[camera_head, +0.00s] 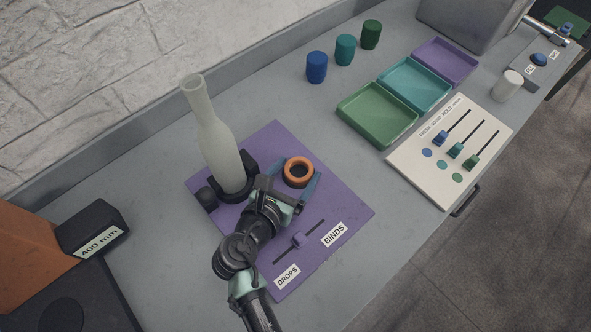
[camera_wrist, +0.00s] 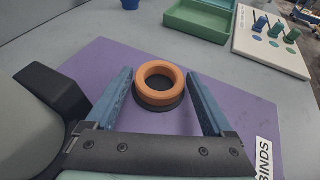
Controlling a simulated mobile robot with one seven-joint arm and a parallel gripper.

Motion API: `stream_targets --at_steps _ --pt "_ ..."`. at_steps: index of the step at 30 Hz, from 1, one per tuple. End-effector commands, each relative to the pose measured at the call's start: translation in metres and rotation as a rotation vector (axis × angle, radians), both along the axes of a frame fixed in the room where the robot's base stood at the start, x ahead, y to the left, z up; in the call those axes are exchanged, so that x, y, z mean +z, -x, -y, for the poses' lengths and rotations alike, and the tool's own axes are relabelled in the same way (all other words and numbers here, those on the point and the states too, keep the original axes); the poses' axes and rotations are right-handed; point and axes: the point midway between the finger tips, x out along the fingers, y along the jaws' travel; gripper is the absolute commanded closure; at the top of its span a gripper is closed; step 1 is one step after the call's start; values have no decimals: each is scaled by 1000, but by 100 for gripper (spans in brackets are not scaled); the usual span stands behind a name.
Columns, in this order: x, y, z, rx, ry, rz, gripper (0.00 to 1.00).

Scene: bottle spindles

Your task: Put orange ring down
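The orange ring (camera_head: 298,171) lies flat on top of a dark round base on the purple board (camera_head: 345,200). In the wrist view the orange ring (camera_wrist: 159,82) sits ahead, between and slightly beyond the two blue fingertips. My gripper (camera_head: 297,180) is open, with one finger on each side of the ring and base. In the wrist view my gripper (camera_wrist: 160,78) shows a clear gap between each finger and the ring.
A pale bottle (camera_head: 217,140) stands in a black holder left of my gripper. A slider (camera_head: 299,240) marked DROPS and BINDS is on the board's front. Trays (camera_head: 378,115), several coloured cylinders and a white slider panel (camera_head: 420,170) are farther right. Grey counter surrounds the board.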

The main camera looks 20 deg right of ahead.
Motion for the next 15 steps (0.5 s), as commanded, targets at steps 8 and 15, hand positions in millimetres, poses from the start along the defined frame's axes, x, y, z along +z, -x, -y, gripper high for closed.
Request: stream_targets --at_steps 8,15 --pt "1 0 0 0 0 0 0" --pt "11 13 -15 4 0 -1 0"
